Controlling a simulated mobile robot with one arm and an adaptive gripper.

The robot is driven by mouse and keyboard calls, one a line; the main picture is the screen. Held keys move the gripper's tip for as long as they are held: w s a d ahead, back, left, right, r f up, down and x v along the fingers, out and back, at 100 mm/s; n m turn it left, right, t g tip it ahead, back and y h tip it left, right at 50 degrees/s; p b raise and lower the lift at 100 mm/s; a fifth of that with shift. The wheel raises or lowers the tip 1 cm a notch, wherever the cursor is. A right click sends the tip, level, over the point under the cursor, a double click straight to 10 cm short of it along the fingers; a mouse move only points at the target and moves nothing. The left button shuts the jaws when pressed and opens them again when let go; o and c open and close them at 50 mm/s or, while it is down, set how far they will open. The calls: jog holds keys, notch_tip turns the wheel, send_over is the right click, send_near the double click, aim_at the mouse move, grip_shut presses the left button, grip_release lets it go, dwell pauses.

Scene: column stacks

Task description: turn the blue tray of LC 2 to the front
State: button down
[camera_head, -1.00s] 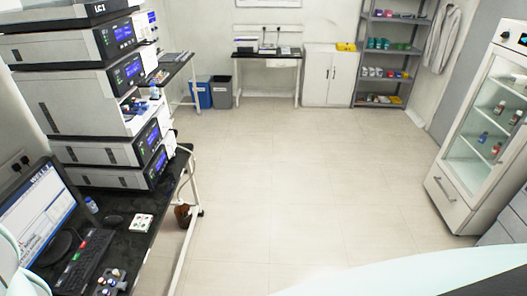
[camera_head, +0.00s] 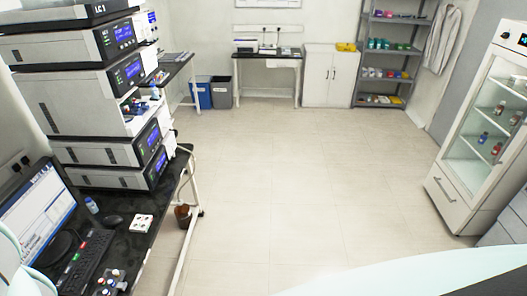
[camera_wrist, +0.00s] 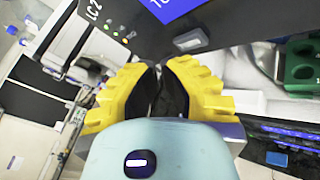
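My gripper (camera_wrist: 158,88) shows only in the wrist view. Its yellow fingers with black pads are close together, and nothing is seen between them. Just beyond them is a dark instrument panel (camera_wrist: 125,32) marked LC2, with a blue screen (camera_wrist: 176,8) and a grey button-like block (camera_wrist: 190,40). A green holder with round wells (camera_wrist: 300,62) is to the right of the fingers, apart from them. I cannot make out the blue tray of LC 2 for certain in either view. In the head view, the near stack (camera_head: 75,45) is marked LC1.
A dark bench (camera_head: 135,240) holds a monitor (camera_head: 38,222), keyboard (camera_head: 85,262) and a small white rack (camera_head: 142,222). A glass-door fridge (camera_head: 485,140) stands at right. Shelves (camera_head: 390,55) and a white cabinet (camera_head: 331,78) are at the back. The middle floor is clear.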

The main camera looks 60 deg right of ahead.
jog(key=shift+s, duration=0.1)
jog(key=s+d, duration=0.1)
jog(key=s, duration=0.1)
jog(key=s+d, duration=0.1)
jog(key=s, duration=0.1)
jog(key=shift+d, duration=0.3)
